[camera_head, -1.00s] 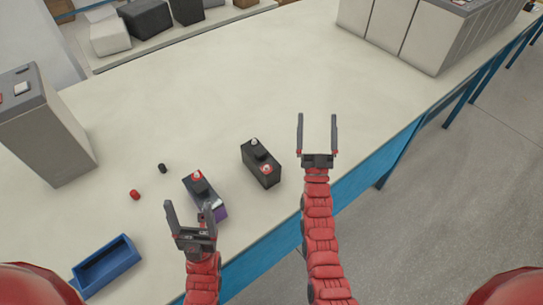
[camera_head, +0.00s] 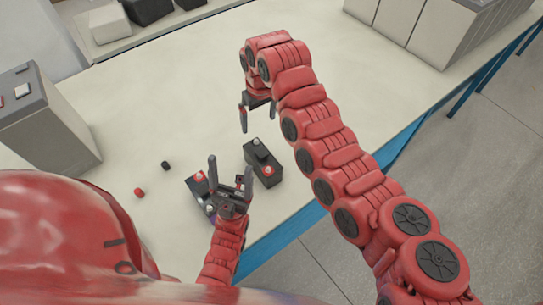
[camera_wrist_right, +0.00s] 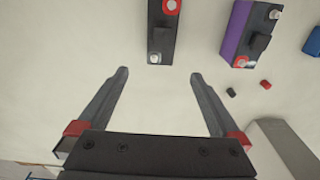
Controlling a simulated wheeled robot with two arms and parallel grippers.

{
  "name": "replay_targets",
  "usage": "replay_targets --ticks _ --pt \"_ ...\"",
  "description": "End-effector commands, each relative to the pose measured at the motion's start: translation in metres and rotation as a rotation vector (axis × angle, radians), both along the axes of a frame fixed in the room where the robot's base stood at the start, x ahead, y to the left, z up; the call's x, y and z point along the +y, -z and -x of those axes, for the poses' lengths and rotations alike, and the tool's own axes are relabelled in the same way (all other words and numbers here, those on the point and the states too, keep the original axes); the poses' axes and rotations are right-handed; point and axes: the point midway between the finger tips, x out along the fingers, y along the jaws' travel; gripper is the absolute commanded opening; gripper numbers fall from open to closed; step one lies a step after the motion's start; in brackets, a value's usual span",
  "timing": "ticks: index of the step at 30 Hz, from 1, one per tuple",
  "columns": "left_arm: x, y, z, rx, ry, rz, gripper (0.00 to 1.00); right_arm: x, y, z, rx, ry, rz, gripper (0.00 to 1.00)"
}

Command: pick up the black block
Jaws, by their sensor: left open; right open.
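The black block (camera_head: 264,166), a battery-like box with a silver post and a red-ringed post on top, stands on the table. It also shows at the top of the right wrist view (camera_wrist_right: 163,38), ahead of the fingertips. My right gripper (camera_head: 258,122) points down over the table just behind the block in the head view, open and empty. Its fingers also show in the right wrist view (camera_wrist_right: 160,75), with bare table between them. My left gripper (camera_head: 230,166) is open, left of the black block, and partly covers a purple-and-black block (camera_head: 196,187).
A small black cap (camera_head: 165,165) and a small red cap (camera_head: 139,192) lie left of the blocks. A tall grey box (camera_head: 50,135) stands at the left.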

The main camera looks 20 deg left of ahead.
Motion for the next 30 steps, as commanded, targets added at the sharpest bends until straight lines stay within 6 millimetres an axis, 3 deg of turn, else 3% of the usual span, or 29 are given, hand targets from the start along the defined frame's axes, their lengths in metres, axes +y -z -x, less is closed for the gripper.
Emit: replay_targets --ticks 3,7,14,21,30 --pt "0.000 -0.002 0.000 0.000 0.000 0.000 0.76 -0.008 -0.009 0.015 0.040 -0.024 0.064 1.00" --pt "0.000 -0.004 0.000 0.001 0.000 0.000 0.76 -0.009 0.000 0.019 0.052 -0.029 0.076 1.00" --pt "0.000 -0.002 0.000 0.001 0.000 0.000 0.76 -0.008 0.039 0.018 0.047 -0.028 0.075 1.00" --pt "0.000 0.027 0.000 0.001 0.000 0.000 0.76 -0.009 0.085 0.017 0.046 -0.027 0.076 1.00" --pt "0.000 0.037 0.000 0.000 0.000 0.000 0.76 -0.010 0.111 0.016 0.044 -0.026 0.074 1.00"
